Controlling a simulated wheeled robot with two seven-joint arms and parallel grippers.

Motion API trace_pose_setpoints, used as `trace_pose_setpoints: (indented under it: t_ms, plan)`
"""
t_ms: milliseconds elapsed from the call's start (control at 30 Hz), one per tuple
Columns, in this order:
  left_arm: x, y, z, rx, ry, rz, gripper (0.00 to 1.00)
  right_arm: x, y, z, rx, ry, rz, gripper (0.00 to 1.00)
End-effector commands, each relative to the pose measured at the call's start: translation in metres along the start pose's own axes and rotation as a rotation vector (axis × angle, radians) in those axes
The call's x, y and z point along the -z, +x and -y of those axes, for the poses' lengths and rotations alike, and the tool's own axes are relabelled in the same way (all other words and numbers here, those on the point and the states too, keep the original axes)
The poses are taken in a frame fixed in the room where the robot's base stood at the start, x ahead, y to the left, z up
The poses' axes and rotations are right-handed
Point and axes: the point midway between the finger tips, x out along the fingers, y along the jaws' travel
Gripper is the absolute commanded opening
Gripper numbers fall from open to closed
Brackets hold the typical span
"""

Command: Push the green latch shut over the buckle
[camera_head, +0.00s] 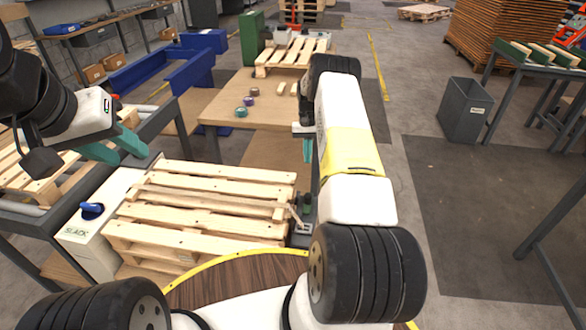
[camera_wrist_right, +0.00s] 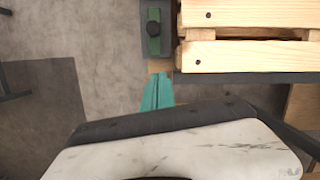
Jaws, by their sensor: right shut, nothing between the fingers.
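The green latch (camera_wrist_right: 153,40) with a black round knob shows in the right wrist view, beside the end of the wooden pallet (camera_wrist_right: 245,55). In the head view, the small latch and buckle assembly (camera_head: 299,218) is at the pallet's right edge; its details are too small to tell how far the latch is closed. My right gripper (camera_wrist_right: 158,78) has its teal fingers together and empty, just below the latch in the wrist view, with no clear contact. In the head view it (camera_head: 307,150) is partly hidden by my arm. My left gripper (camera_head: 132,158) is open and empty, left of the pallet.
A white box marked SLACK with a blue knob (camera_head: 92,210) stands left of the pallet. A wooden table (camera_head: 225,108) with several tape rolls lies beyond. A grey bin (camera_head: 465,108) stands at the right. The floor between it and my right arm is clear.

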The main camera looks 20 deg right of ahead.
Motion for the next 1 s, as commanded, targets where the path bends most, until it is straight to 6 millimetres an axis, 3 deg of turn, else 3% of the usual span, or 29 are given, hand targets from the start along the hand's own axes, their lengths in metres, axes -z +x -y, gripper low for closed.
trace_pose_setpoints:
  t_ms: [467, 567, 1000]
  plan:
    - [0.0, 0.0, 0.0, 0.0, 0.0, 0.0, 0.36, 0.0, 0.008, -0.001, -0.001, 0.001, 0.004, 0.0]
    - [0.0, 0.0, 0.0, 0.0, 0.0, 0.0, 0.36, 0.0, 0.019, -0.001, -0.001, 0.001, 0.006, 0.0]
    - [0.0, 0.0, 0.0, 0.0, 0.0, 0.0, 0.36, -0.004, 0.105, -0.001, 0.0, 0.001, 0.005, 0.0]
